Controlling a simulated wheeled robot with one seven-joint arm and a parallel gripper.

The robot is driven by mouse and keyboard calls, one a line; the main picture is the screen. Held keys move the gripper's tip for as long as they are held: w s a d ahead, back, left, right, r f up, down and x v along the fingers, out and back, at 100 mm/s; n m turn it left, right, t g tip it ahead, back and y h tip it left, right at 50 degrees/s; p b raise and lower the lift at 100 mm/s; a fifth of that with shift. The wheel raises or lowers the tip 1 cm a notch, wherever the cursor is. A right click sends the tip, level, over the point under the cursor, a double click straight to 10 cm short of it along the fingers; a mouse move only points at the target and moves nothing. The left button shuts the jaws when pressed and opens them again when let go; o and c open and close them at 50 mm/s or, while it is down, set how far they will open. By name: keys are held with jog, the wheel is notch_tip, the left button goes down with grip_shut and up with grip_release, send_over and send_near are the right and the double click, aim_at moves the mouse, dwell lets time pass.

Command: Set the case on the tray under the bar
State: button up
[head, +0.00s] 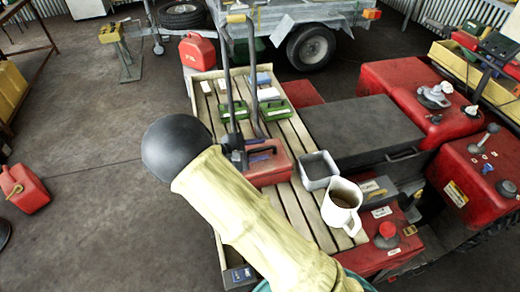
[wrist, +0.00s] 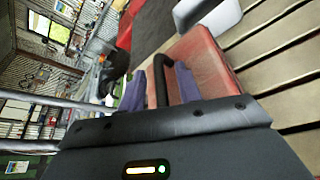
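The case (head: 268,163) is a red box with a dark handle. In the head view it appears to rest on the slatted wooden tray (head: 316,222), near its middle. In the wrist view the case (wrist: 205,62) lies ahead of my gripper (wrist: 160,88). Its black handle (wrist: 158,82) stands between my two purple fingers. Whether they press on it is unclear. The bar (head: 229,75) is a dark upright frame with a pale grip on top, rising over the tray beside the case. My arm hides part of the tray and the case's near left side.
A grey open bin (head: 318,170) and a white mug (head: 342,204) with dark liquid stand right of the case. Green boxes (head: 281,110) and small packets lie farther back on the tray. A red fuel can (head: 197,52) stands at the far end. Floor at left is mostly clear.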

jog(key=b+v, duration=0.2)
jog(key=v, duration=0.9)
jog(key=shift+s, duration=0.2)
jog(key=shift+a, duration=0.1)
jog(key=m+g+y, duration=0.2)
jog(key=m+g, duration=0.1)
jog(key=g, duration=0.1)
send_over(258, 173)
jog(key=shift+f, duration=0.85)
jog(key=s+d+r+m+y, duration=0.1)
jog(key=s+d+m+y, duration=0.9)
jog(key=d, duration=0.6)
jog(key=s+m, duration=0.2)
jog(key=m, duration=0.1)
jog(key=shift+s+r+m+y, duration=0.2)
jog(key=shift+s+m+y, duration=0.1)
jog(key=shift+s, duration=0.1)
